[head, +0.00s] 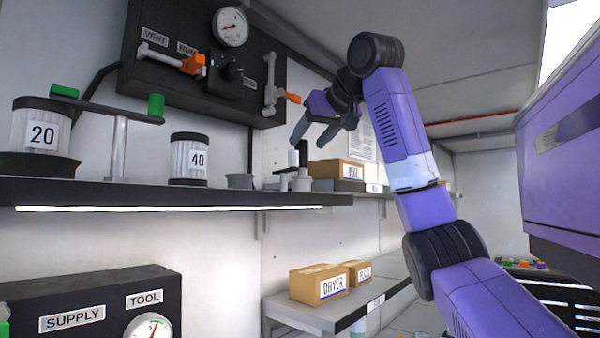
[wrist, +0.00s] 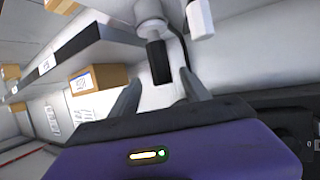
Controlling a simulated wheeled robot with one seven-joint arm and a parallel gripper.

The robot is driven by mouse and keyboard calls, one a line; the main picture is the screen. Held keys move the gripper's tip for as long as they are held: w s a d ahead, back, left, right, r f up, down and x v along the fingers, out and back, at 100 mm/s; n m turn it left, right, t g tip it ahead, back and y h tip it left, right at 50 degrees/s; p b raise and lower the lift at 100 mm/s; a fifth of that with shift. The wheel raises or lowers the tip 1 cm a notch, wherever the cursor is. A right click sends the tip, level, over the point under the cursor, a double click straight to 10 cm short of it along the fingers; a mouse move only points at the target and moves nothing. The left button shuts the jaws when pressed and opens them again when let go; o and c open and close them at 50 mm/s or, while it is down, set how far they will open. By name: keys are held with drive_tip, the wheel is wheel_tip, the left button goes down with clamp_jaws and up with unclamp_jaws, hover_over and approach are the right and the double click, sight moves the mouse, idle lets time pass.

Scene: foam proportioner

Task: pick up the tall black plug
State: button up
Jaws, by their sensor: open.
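The tall black plug (head: 304,152) stands upright near the far end of the upper black shelf, above a small pale fitting (head: 302,181). In the wrist view the plug (wrist: 158,62) is a dark cylinder beyond and between my fingertips. My gripper (head: 313,137) points down toward it, just above it in the head view. The gripper (wrist: 160,82) is open, with nothing between its fingers. I cannot tell the exact gap between fingertips and plug.
A white cylinder (head: 293,158) stands close beside the plug. A cardboard box (head: 337,170) sits to its right. Cups marked 40 (head: 190,158) and 20 (head: 40,128) stand left on the shelf (head: 130,193). A black valve panel (head: 205,75) with handles hangs above.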

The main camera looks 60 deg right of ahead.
sight(304, 142)
drive_tip(key=shift+p+x, duration=0.75)
drive_tip(key=shift+x, duration=1.5)
drive_tip(key=shift+w+a+r, duration=0.1)
drive_tip(key=shift+w+r, duration=0.05)
drive_tip(key=shift+r, duration=0.05)
clamp_jaws()
